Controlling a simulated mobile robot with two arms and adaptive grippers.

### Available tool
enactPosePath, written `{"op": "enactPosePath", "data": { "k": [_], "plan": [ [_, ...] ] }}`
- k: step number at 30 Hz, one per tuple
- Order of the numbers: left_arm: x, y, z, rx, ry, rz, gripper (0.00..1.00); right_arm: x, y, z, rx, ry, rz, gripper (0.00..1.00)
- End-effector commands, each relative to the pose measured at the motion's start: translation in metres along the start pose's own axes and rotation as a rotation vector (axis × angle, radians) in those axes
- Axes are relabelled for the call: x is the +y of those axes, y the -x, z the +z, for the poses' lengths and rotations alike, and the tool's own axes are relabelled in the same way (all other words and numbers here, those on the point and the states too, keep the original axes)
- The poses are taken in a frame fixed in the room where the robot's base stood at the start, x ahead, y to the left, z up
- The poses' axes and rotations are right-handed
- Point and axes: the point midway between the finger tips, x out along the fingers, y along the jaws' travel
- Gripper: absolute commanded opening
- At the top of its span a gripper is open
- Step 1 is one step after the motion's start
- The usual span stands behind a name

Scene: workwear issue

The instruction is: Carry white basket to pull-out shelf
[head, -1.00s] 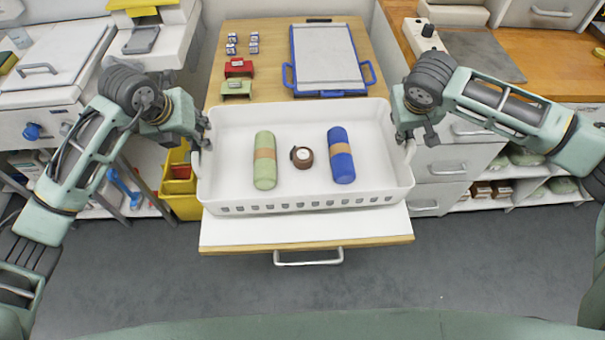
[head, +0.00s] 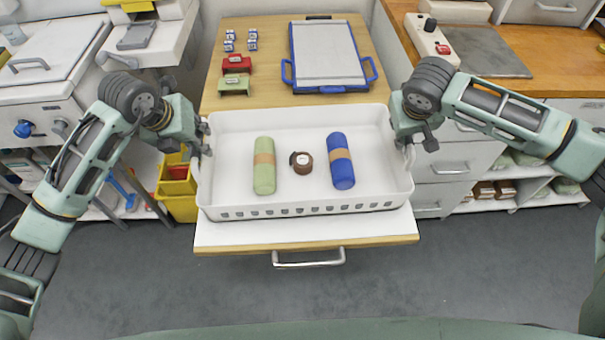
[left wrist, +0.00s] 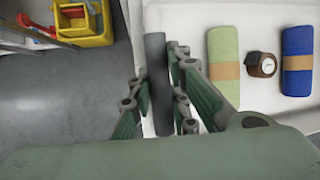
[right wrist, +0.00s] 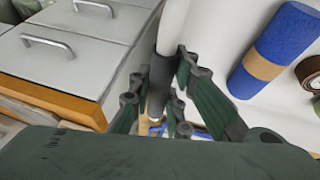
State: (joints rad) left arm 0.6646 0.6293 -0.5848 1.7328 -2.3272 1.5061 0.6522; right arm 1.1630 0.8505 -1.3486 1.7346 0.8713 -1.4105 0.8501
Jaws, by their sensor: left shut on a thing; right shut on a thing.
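The white basket (head: 300,119) is level over the white-topped pull-out shelf (head: 300,235); I cannot tell whether its base touches the shelf. A green roll (head: 264,165), a brown tape-like roll (head: 301,162) and a blue roll (head: 340,160) lie inside it. My left gripper (head: 204,140) is shut on the basket's left handle, a grey bar in the left wrist view (left wrist: 155,60). My right gripper (head: 408,138) is shut on the right handle, which shows in the right wrist view (right wrist: 160,85).
Behind the basket, a wooden top holds a blue-framed board (head: 325,55), a red block (head: 237,65), a green block (head: 234,84) and several small boxes. A yellow bin (head: 182,207) stands at left. Drawers (head: 440,168) stand at right. Grey floor (head: 300,295) lies in front.

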Motion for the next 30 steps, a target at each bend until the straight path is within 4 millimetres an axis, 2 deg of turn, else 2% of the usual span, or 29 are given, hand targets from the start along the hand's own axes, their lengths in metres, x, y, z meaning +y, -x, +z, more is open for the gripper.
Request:
{"op": "enactPosePath", "data": {
  "k": [1,5,6,12,23,26,30],
  "plan": [
    [0.007,-0.004,0.000,-0.005,0.010,0.012,0.00,0.006,-0.006,0.001,-0.001,-0.012,0.014,0.00],
    [0.009,-0.011,-0.002,-0.005,0.010,0.012,0.00,0.004,-0.012,0.004,0.000,-0.012,0.014,0.00],
    [0.008,-0.009,-0.002,-0.002,0.010,0.014,0.19,0.005,-0.011,0.004,-0.003,-0.011,0.014,0.19],
    [0.006,-0.009,-0.003,-0.001,0.006,0.009,0.35,0.002,-0.010,0.004,-0.003,-0.007,0.009,0.35],
    [0.003,-0.004,-0.003,-0.002,0.002,0.003,0.35,-0.001,-0.009,0.004,-0.001,-0.002,0.003,0.35],
    [0.003,0.008,-0.002,-0.003,0.002,0.002,0.35,-0.001,-0.009,0.004,-0.001,-0.001,0.002,0.35],
    [0.004,0.037,-0.001,-0.006,0.001,0.004,0.35,-0.001,-0.009,0.004,0.000,-0.001,0.001,0.35]
  ]
}}
